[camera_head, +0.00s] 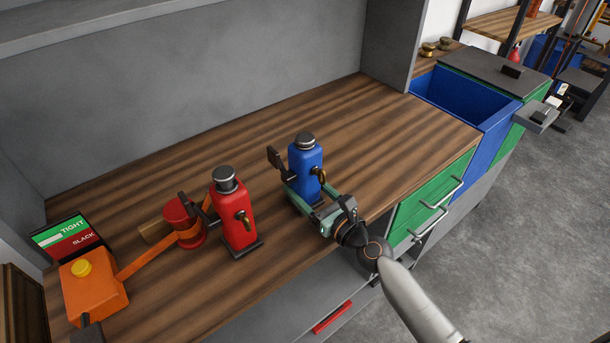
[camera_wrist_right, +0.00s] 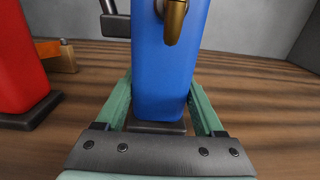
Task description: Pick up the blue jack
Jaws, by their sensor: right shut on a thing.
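The blue jack (camera_head: 305,160) stands upright toward the front of the wooden bench, with a dark cap and a brass hook on its side. My right gripper (camera_head: 303,190) is shut on its lower body. In the right wrist view the green fingers lie on both sides of the blue body (camera_wrist_right: 168,70), low down near its dark base (camera_wrist_right: 156,126). I cannot tell whether the base touches the wood. A dark paddle-like piece (camera_head: 274,158) shows beside the jack. My left gripper is not in view.
A red jack (camera_head: 236,212) stands to the left, also in the wrist view (camera_wrist_right: 18,60). Further left are a red drum (camera_head: 180,220) with an orange belt, an orange box (camera_head: 92,290) and a TIGHT/SLACK sign (camera_head: 66,240). The bench behind and right is clear. A blue bin (camera_head: 465,100) stands right.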

